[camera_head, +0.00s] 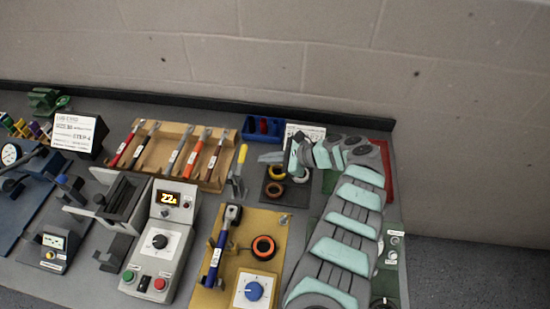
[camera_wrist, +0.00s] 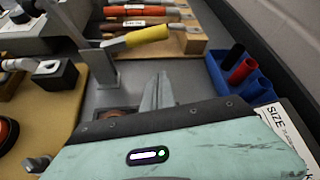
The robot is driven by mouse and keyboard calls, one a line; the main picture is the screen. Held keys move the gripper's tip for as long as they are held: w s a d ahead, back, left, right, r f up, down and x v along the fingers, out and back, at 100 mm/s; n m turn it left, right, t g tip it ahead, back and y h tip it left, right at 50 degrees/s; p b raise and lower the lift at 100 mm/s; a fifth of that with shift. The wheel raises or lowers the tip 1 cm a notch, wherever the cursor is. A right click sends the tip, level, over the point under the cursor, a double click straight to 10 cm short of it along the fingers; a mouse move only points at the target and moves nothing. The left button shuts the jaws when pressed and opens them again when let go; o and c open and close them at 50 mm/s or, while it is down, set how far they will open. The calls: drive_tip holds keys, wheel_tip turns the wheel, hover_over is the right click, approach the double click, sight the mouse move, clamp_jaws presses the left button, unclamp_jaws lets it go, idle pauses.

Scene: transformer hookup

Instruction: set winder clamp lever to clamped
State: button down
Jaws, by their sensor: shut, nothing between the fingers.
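A lever with a yellow handle (camera_head: 242,154) stands on a grey metal upright left of my gripper; I take it for the clamp lever, though its label cannot be read. In the wrist view its yellow handle (camera_wrist: 138,38) points right from the top of the metal upright (camera_wrist: 101,68). Whether this is the clamped position cannot be told. My gripper (camera_head: 263,157) is shut and empty, to the right of the lever and apart from it. Its grey fingers (camera_wrist: 157,92) also show in the wrist view, pressed together.
A wooden rack (camera_head: 170,130) of tools is behind left. A blue bin (camera_head: 262,128) with red and black pieces stands behind my gripper. A dark pad with rings (camera_head: 275,191) lies near my fingers. A yellow board (camera_head: 240,222) and a grey display box (camera_head: 160,240) are in front.

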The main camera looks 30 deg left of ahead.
sight(243, 154)
drive_tip(key=b+x, duration=0.1)
drive_tip(key=x, duration=0.3)
drive_tip(key=shift+a+f, duration=0.25)
drive_tip(key=shift+f, duration=0.1)
drive_tip(key=shift+s+r+p, duration=0.1)
drive_tip(key=shift+r+p, duration=0.65)
drive_tip(key=shift+s+d+r+p, duration=0.1)
drive_tip(key=shift+d+r+p, duration=0.1)
drive_tip(key=shift+r+p, duration=0.55)
drive_tip(key=shift+s+a+r+p, duration=0.25)
drive_tip(key=shift+s+r+p, duration=0.15)
drive_tip(key=shift+r+p, duration=0.2)
drive_tip(key=shift+s+r, duration=0.1)
drive_tip(key=shift+r, duration=0.05)
